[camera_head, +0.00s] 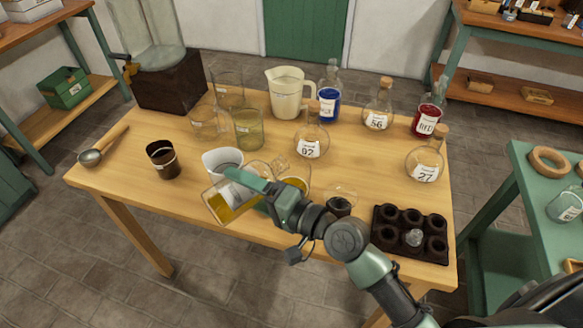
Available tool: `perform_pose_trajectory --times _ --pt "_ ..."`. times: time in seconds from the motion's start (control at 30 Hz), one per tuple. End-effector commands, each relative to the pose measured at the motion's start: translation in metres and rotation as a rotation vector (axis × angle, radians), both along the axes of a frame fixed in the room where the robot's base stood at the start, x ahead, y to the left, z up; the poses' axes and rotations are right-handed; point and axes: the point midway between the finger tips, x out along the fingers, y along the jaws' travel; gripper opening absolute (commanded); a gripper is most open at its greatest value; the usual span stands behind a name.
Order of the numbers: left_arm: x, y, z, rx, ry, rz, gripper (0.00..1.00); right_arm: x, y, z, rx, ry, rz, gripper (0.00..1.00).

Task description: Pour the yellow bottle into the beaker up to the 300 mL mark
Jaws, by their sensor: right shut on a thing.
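My right gripper (246,186) comes in from the lower right and is shut on a glass bottle with yellow liquid (224,207). The bottle is tilted over to the right, above the table's front edge. Its clear neck (279,163) appears to be near the rim of a glass beaker (302,178). Some yellow shows in that beaker, but my gripper hides much of it. Its marks and exact level cannot be read, and I cannot make out a stream. My left gripper is not in view.
A dark holder block (381,244) is at the right. The table's front left (120,182) is mostly clear.

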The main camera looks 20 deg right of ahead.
Motion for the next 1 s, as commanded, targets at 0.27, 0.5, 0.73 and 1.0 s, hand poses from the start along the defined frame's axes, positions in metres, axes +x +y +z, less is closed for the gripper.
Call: perform_pose_trajectory --times 0.27,0.5,0.73,1.0 --pt "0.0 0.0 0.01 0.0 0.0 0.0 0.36 0.0 0.0 -0.008 -0.1 -0.036 0.0 0.0" --pt "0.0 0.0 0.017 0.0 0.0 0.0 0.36 0.001 -0.002 -0.017 -0.188 -0.068 -0.002 0.0" --pt "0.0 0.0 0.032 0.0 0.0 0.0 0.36 0.001 -0.002 -0.02 -0.281 -0.099 -0.002 0.0" --pt "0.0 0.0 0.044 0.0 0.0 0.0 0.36 0.001 -0.001 -0.026 -0.37 -0.127 -0.002 0.0"
